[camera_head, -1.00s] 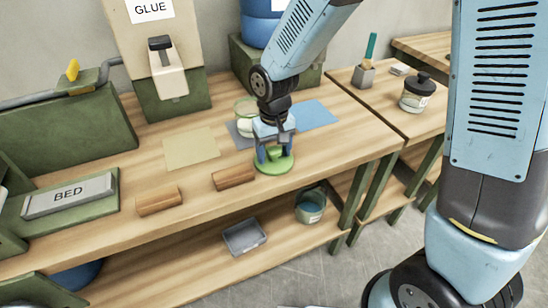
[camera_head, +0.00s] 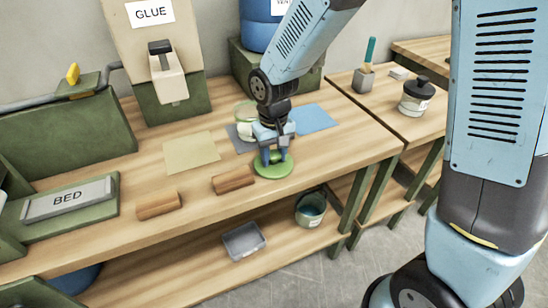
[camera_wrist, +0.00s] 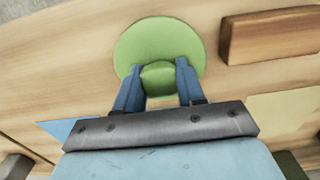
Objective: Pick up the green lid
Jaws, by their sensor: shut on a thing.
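The green lid (camera_head: 274,171) is a round disc with a raised knob, near the front edge of the wooden workbench. My gripper (camera_head: 274,156) is above it with its fingers pointing down at the knob. In the wrist view, my gripper's blue fingers (camera_wrist: 158,80) are on both sides of the knob of the green lid (camera_wrist: 160,40), shut on it. The lid looks to be at or very near the bench top; I cannot tell whether there is a gap under it.
A wooden block (camera_head: 233,179) lies just left of the lid, with another block (camera_head: 158,204) farther left. Flat sheets, yellow (camera_head: 191,152) and blue (camera_head: 313,118), lie behind. A pale green-lidded jar (camera_head: 246,112) stands behind my gripper. A lower shelf holds a grey tray (camera_head: 243,241).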

